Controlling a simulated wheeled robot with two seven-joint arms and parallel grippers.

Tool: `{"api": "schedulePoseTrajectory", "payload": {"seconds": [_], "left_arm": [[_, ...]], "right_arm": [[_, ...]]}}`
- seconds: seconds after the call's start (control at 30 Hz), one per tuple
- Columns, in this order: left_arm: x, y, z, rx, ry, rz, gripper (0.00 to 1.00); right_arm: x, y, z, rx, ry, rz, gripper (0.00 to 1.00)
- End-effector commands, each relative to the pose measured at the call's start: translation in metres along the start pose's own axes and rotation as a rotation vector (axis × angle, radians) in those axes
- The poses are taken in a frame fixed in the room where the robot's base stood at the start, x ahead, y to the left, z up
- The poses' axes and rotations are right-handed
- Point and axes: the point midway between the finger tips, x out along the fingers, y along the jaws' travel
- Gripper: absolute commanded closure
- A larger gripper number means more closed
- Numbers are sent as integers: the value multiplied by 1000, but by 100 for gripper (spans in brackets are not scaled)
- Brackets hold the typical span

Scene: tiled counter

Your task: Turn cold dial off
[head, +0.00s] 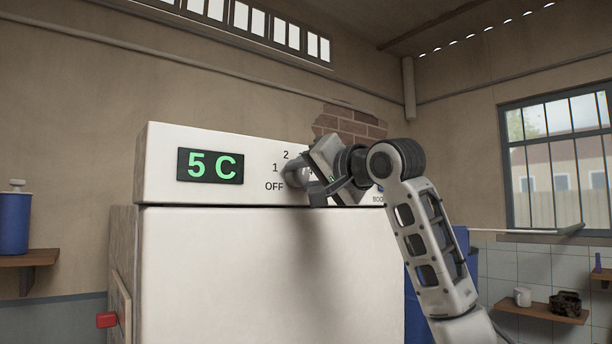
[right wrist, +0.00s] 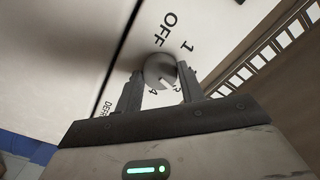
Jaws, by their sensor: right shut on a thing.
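A white fridge-like unit has a control panel (head: 258,150) along its top, with a green display (head: 210,166) reading 5 C. The round grey dial (right wrist: 159,69) is on this panel, with OFF, 1, 3 and 4 printed around it in the right wrist view. In the head view the dial (head: 294,177) is partly covered by my right gripper (head: 308,183). The fingers of my right gripper (right wrist: 158,88) are on either side of the dial, shut on it. I cannot tell surely which mark the dial points to. My left gripper is not in view.
A blue canister (head: 14,222) stands on a shelf at the left. A red handle (head: 106,320) sticks out from the unit's left side.

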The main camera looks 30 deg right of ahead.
Motion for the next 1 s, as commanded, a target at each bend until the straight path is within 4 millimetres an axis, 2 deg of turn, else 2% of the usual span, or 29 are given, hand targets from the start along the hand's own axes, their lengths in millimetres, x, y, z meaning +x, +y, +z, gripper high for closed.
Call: {"api": "schedulePoseTrajectory", "payload": {"seconds": [1.0], "left_arm": [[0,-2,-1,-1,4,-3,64]], "right_arm": [[0,2,0,-954,-3,2,84]]}}
